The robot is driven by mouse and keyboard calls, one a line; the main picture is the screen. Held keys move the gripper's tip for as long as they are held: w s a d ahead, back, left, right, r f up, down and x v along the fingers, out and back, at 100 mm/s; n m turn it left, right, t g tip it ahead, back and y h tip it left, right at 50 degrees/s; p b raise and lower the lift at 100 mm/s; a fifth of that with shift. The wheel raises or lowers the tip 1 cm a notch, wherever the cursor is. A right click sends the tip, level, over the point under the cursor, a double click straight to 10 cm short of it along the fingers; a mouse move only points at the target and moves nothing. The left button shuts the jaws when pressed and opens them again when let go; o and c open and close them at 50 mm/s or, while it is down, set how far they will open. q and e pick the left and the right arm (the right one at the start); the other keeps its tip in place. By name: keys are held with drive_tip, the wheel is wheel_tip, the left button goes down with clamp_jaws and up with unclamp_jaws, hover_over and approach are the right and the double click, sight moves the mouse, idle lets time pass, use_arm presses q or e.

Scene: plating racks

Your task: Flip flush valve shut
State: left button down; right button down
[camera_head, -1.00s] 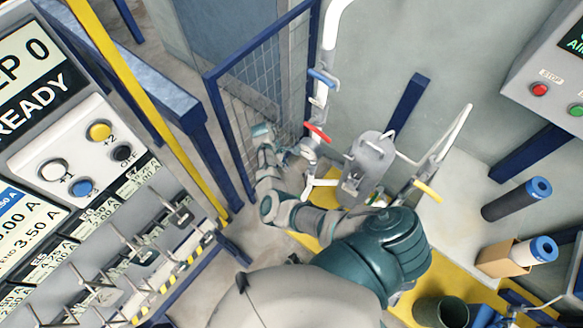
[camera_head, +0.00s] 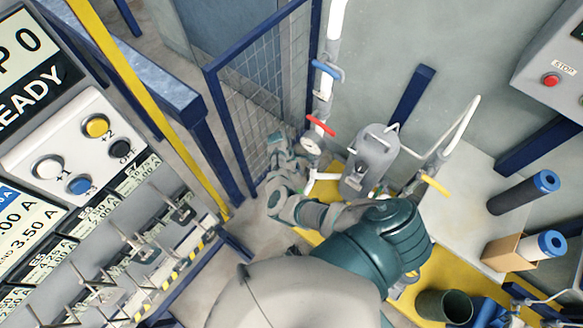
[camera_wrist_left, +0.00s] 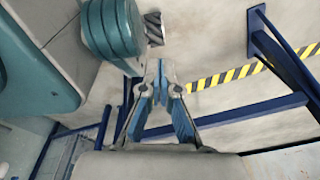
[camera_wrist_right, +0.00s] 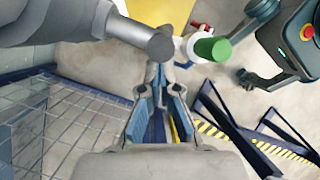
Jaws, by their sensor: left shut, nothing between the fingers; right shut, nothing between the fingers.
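Several valve handles show on the pipework in the head view: a blue handle (camera_head: 326,69) on the upright white pipe, a red handle (camera_head: 320,126) below it, and a yellow handle (camera_head: 435,185) on the right pipe. I cannot tell which is the flush valve. My right gripper (camera_head: 296,156) is left of and below the red handle, partly hidden by my arm. In the right wrist view it is shut and empty (camera_wrist_right: 155,78). A grey rounded bar end (camera_wrist_right: 161,43) and a green cylinder (camera_wrist_right: 212,48) show beyond its tips. My left gripper (camera_wrist_left: 160,72) is shut and empty.
A grey canister (camera_head: 372,160) stands between the pipes. A blue mesh fence (camera_head: 250,105) is close to the left of my right arm. A control panel with hooks (camera_head: 85,150) is at the left.

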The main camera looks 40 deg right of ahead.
use_arm(q)
drive_tip(key=shift+s+a+f+p, duration=0.2)
drive_tip(key=shift+s+a+f, duration=0.15)
drive_tip(key=shift+s, duration=0.3)
drive_tip(key=shift+s+a+f+p, duration=0.25)
drive_tip(key=shift+s+a, duration=0.1)
drive_tip(key=shift+s, duration=0.25)
use_arm(e)
drive_tip(key=shift+s+d+r+g+h, duration=0.1)
drive_tip(key=shift+s+r+g+h, duration=0.1)
drive_tip(key=shift+s+g, duration=0.2)
drive_tip(key=shift+s+r+g+h, duration=0.1)
drive_tip(key=shift+s+g+h, duration=0.15)
drive_tip(key=shift+s, duration=0.25)
use_arm(q)
drive_tip(key=shift+w+r, duration=0.1)
use_arm(e)
drive_tip(key=shift+d, duration=0.1)
